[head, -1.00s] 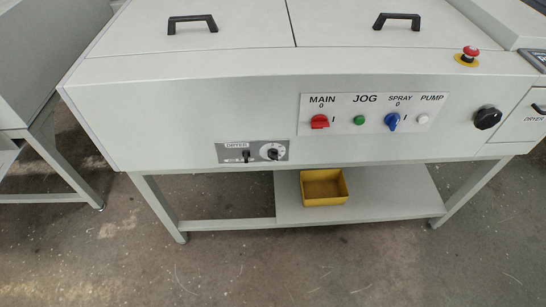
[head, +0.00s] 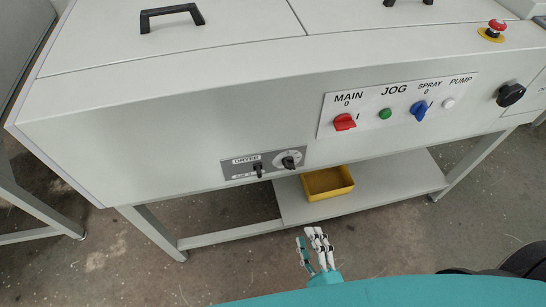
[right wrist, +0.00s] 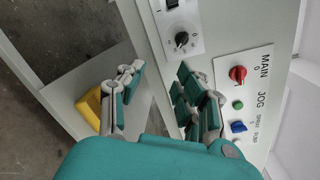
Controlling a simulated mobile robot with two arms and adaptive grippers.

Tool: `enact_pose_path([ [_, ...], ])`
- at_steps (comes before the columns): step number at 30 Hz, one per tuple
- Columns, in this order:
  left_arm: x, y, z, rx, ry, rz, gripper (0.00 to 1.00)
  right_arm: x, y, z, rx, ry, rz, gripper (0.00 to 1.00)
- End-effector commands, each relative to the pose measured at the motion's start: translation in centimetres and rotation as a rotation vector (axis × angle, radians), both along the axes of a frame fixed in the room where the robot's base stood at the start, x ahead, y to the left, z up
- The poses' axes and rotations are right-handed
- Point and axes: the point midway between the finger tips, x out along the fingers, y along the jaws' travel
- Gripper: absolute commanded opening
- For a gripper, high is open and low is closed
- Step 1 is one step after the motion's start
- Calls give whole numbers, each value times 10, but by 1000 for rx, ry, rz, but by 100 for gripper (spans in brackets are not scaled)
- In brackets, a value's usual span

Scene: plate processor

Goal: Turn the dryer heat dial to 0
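The dryer panel (head: 235,166) is a grey plate low on the machine's front. The dryer heat dial (head: 289,162) is a black knob with a scale at the panel's right end; its exact setting is too small to read. It also shows in the right wrist view (right wrist: 182,40), beyond the fingertips. My right gripper (head: 315,236) is below and in front of the panel, apart from the dial. In the right wrist view, its fingers (right wrist: 159,72) are spread with nothing between them. My left gripper is in neither view.
A black dryer switch (head: 258,169) sits just left of the dial. A panel with a red MAIN knob (head: 345,122), a green JOG button (head: 385,114) and a blue SPRAY knob (head: 419,110) is to the right. A yellow bin (head: 328,183) stands on the lower shelf.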

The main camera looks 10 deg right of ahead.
Motion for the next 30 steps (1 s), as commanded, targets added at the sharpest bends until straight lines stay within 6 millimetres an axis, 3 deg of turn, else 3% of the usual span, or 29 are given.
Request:
enact_pose_path([
  [3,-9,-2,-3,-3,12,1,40,-1,-5,28,147,-43,-49,35],
  [8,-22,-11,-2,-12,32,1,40,9,-7,36,191,-58,-64,35],
  [16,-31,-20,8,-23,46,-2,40,62,-5,38,186,-60,-63,35],
  [30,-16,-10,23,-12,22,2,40,155,-1,36,184,-56,-61,35],
])
